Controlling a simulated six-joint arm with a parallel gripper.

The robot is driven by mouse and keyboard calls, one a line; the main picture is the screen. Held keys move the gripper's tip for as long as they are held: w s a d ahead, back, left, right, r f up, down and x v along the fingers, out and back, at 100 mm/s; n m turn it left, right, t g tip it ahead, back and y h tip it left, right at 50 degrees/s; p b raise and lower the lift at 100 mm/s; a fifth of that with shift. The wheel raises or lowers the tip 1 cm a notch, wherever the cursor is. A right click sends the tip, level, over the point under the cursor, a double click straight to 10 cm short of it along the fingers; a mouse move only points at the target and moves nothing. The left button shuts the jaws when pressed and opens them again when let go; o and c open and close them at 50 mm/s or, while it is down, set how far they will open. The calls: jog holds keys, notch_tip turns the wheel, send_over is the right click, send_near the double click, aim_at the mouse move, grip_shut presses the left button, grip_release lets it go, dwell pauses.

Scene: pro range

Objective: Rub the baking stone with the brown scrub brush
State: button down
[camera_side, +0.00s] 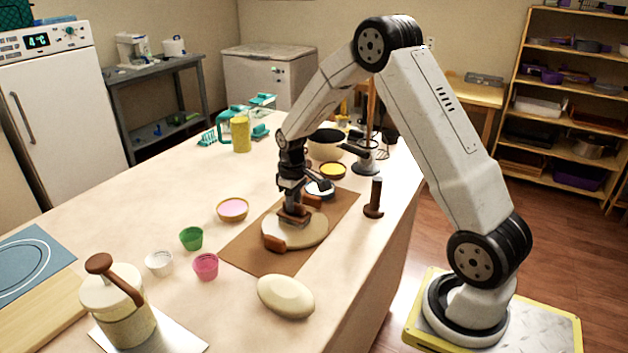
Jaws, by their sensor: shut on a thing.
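The baking stone (312,234) is a round cream disc with brown end grips, lying flat on a brown mat (247,247). My gripper (292,205) points down over the stone and is shut on the brown scrub brush (291,217). The brush is low over the stone's middle and seems to touch it, though the exact contact is too small to tell. The jaws hide the brush's upper part.
A brown upright tool (374,198) stands right of the mat. A pale oval loaf shape (286,297) lies in front. Small cups, including a pink one (205,267), and a pink-filled bowl (233,209) stand left. Bowls and a black stand (367,160) are behind.

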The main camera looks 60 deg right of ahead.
jog(key=shift+s+a, duration=0.2)
jog(key=shift+a, duration=2.95)
notch_tip(320, 180, up, 8)
jog(key=shift+s+r, duration=0.1)
